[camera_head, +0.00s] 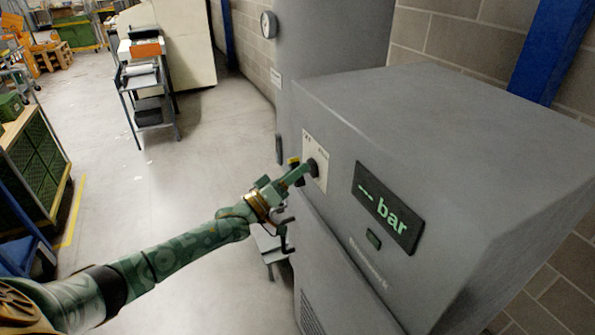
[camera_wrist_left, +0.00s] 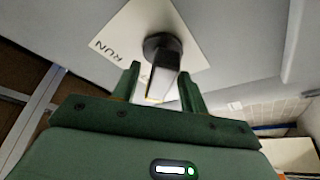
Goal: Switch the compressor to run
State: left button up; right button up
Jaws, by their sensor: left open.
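The compressor (camera_head: 440,150) is a large grey cabinet at the right of the head view. Its dark display (camera_head: 387,208) reads "-- bar" in green. A black rotary switch (camera_head: 313,168) sits on a pale plate (camera_head: 321,148) on its front. In the left wrist view the switch (camera_wrist_left: 160,48) shows close up, with "RUN" printed on the plate (camera_wrist_left: 122,33) to its left. My left gripper (camera_head: 300,172) is at the switch. In the wrist view its green fingers (camera_wrist_left: 158,85) are open, one on each side of the switch's handle; I cannot tell whether they touch it. My right gripper is out of view.
A grey tank with a round gauge (camera_head: 268,25) stands behind the compressor. A small trolley (camera_head: 149,85) stands further back on the left. A rack with green crates (camera_head: 33,160) is at the left edge. The floor between is clear.

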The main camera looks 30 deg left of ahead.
pick_arm(q)
jog(key=shift+w+d+r, duration=0.15)
jog(key=shift+w+d, duration=0.05)
jog(key=shift+w, duration=0.25)
grip_shut()
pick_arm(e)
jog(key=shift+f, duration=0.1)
